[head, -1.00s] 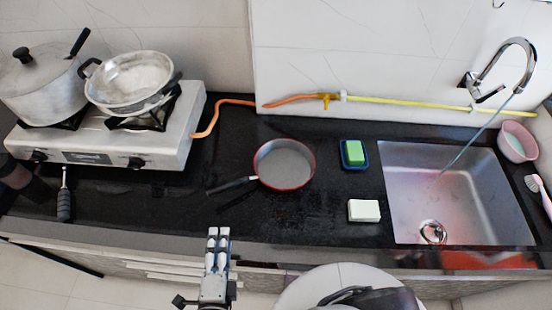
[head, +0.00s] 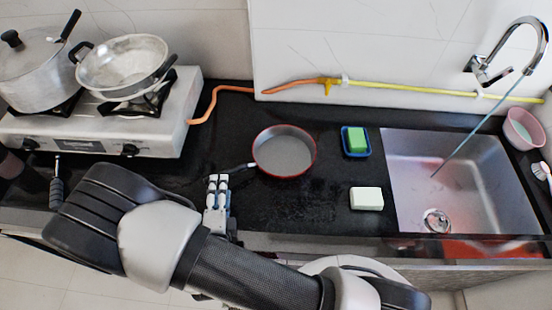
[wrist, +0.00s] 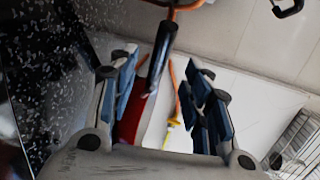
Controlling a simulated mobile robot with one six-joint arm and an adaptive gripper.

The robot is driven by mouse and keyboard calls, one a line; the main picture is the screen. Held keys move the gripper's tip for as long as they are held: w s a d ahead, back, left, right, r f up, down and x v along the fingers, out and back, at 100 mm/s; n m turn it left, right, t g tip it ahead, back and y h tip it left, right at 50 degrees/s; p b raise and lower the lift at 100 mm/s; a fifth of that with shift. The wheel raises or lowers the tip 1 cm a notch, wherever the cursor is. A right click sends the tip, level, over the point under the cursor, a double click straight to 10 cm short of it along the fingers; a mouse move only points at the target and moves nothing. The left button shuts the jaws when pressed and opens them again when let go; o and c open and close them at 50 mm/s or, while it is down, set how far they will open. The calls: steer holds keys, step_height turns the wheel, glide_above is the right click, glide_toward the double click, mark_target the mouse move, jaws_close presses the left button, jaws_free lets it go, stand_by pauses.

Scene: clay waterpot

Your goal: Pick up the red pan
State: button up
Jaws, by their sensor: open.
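The red pan (head: 284,152) sits on the black counter, right of the stove, with a red rim and grey inside. Its dark handle points left and slightly down; its far end is hidden behind my arm and gripper. My gripper (head: 217,182) is open and empty, just in front of the handle at the counter's front part. In the wrist view, the handle (wrist: 163,50) and part of the pan's red side (wrist: 133,116) show between the open fingers of my gripper (wrist: 162,68). I cannot tell whether a finger touches the handle.
The stove (head: 165,128) at left holds a lidded pot (head: 40,75) and a metal wok (head: 124,65). A green sponge (head: 356,139) in a blue dish and a white soap block (head: 367,198) lie right of the pan. The sink (head: 470,185) is further right.

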steer(key=b+x, duration=0.1)
steer(key=x, duration=0.3)
steer(key=shift+f, duration=0.1)
steer(key=shift+c, duration=0.6)
jaws_close()
